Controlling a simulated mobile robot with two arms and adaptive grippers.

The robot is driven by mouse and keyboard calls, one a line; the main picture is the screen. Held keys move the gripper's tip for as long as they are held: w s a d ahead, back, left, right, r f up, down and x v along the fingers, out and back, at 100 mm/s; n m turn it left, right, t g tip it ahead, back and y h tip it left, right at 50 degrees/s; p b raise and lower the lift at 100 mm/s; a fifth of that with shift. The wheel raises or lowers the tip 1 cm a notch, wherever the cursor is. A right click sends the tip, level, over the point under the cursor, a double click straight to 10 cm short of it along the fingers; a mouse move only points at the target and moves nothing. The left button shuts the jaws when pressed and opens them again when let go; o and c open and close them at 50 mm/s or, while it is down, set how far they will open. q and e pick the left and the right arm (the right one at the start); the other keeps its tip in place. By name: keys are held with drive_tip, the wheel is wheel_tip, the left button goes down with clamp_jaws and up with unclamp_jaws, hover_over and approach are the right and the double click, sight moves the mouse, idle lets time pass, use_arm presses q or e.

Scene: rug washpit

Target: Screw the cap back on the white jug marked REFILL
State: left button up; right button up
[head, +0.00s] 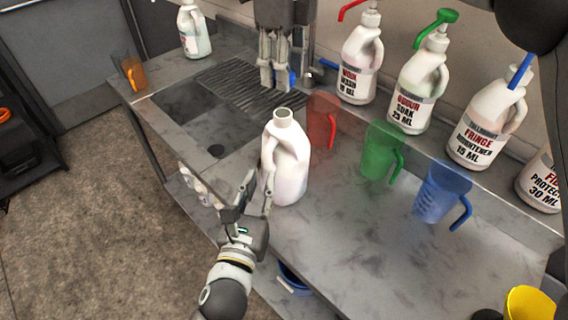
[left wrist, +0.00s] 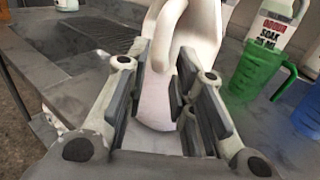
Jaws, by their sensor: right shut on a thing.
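The white jug (head: 287,165) stands upright on the grey counter, its open neck (head: 283,114) uncapped. No REFILL mark shows on the side facing me. My left gripper (head: 254,193) is low at the jug's near left side. In the left wrist view its open fingers (left wrist: 160,105) stand apart, with the jug's lower body (left wrist: 157,108) between or just beyond them; I cannot tell whether they touch it.
Red (head: 321,121), green (head: 382,152) and blue (head: 443,192) measuring jugs stand right of the white jug. Behind them are several labelled pump bottles (head: 413,90). A sink basin (head: 190,102) lies left. An orange jug (head: 134,75) is at the far left.

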sight(267, 165)
use_arm(q)
drive_tip(key=shift+w+d, duration=0.25)
drive_tip(key=shift+w, duration=1.05)
drive_tip(key=shift+w+d, duration=0.25)
drive_tip(key=shift+w, duration=1.05)
drive_tip(key=shift+c, duration=0.3)
clamp_jaws()
